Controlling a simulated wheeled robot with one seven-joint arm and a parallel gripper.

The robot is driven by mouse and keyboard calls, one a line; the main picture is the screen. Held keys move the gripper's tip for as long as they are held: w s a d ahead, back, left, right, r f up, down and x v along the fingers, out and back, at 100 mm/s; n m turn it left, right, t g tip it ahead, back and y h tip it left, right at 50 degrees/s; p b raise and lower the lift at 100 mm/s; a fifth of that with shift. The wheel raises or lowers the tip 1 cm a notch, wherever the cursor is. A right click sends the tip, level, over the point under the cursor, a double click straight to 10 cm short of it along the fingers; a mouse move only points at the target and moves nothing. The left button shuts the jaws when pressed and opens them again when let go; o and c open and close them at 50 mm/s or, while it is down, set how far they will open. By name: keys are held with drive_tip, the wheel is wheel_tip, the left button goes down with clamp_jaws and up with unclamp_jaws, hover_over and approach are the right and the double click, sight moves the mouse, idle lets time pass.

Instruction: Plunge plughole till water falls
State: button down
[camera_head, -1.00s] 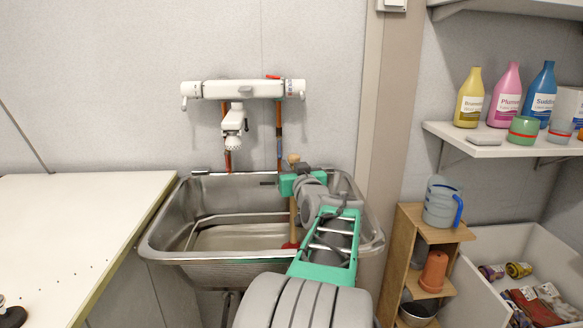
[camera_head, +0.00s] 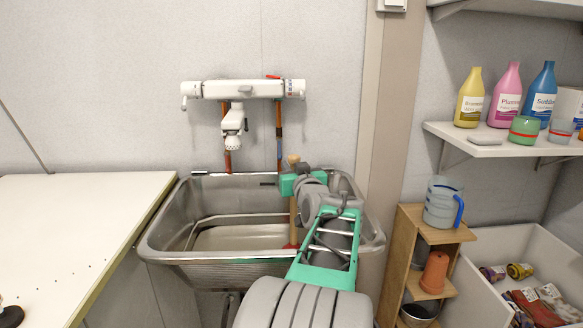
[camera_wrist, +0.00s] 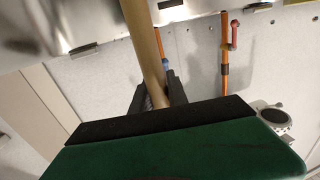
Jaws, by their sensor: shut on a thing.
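A steel washtub basin (camera_head: 163,237) stands against the back wall with pale, cloudy water (camera_head: 238,238) in it. The plunger has a wooden handle (camera_head: 293,215) standing roughly upright in the right part of the basin, and a bit of its red cup (camera_head: 290,246) shows low beside my arm. My gripper (camera_head: 291,183) is at the upper handle, whose top end sticks out above it. In the wrist view the dark fingers (camera_wrist: 158,92) are shut around the wooden handle (camera_wrist: 146,45). The plughole is hidden, and most of the cup is behind my arm.
A white tap (camera_head: 234,122) hangs on the wall above the basin. A white counter (camera_head: 75,220) adjoins on the left. On the right stand a wooden shelf unit (camera_head: 436,233) with a jug (camera_head: 441,203), a wall shelf (camera_head: 480,147) with bottles, and a white bin (camera_head: 515,245).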

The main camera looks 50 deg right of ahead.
drive_tip(key=shift+r, duration=0.35)
drive_tip(key=shift+f+b, duration=0.5)
drive_tip(key=shift+b, duration=0.1)
drive_tip(key=shift+f, duration=0.35)
drive_tip(key=shift+r, duration=0.85)
